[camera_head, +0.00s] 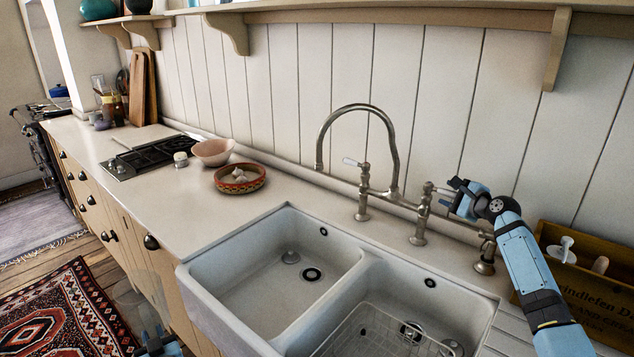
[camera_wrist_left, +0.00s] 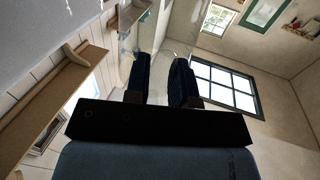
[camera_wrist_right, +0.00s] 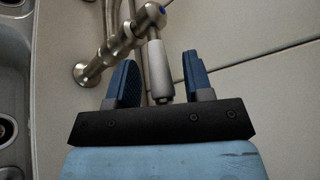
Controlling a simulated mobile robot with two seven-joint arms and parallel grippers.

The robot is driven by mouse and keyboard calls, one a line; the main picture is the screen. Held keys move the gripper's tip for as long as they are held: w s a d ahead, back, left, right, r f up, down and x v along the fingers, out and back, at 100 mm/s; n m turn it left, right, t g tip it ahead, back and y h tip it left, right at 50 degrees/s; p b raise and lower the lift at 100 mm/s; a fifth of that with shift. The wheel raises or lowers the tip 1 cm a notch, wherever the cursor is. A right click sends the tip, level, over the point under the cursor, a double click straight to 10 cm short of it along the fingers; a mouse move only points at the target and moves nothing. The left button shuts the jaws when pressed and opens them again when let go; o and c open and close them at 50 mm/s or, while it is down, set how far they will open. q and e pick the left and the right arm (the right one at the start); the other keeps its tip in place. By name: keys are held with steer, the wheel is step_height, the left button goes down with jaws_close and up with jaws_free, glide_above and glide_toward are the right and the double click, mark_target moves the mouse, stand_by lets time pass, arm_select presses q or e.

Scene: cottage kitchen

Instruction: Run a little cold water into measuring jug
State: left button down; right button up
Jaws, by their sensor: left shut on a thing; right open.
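The clear measuring jug (camera_head: 138,298) is at the lower left in the head view, in front of the sink cabinet and outside the basins. My left gripper (camera_head: 157,338) is shut on it; the jug is see-through and its outline is faint, also in the left wrist view (camera_wrist_left: 150,55). The bridge tap (camera_head: 385,150) arches over the double sink (camera_head: 262,335), with no water visible from its spout. My right gripper (camera_head: 455,197) is open at the right tap lever (camera_head: 436,189). In the right wrist view the white lever (camera_wrist_right: 159,70) stands between its fingers (camera_wrist_right: 160,75), with a blue mark on its valve.
A wire rack (camera_head: 372,333) lies in the right basin; the left basin is empty. A wooden crate (camera_head: 590,270) stands right of the sink, near my right arm. A terracotta dish (camera_head: 240,186), pink bowl (camera_head: 212,152) and hob (camera_head: 150,157) are further left on the counter.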

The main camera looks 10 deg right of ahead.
steer(key=shift+w+a+f, duration=0.1)
steer(key=shift+w, duration=0.35)
steer(key=shift+c, duration=0.3)
jaws_close()
arm_select(q)
steer(key=shift+r, duration=0.15)
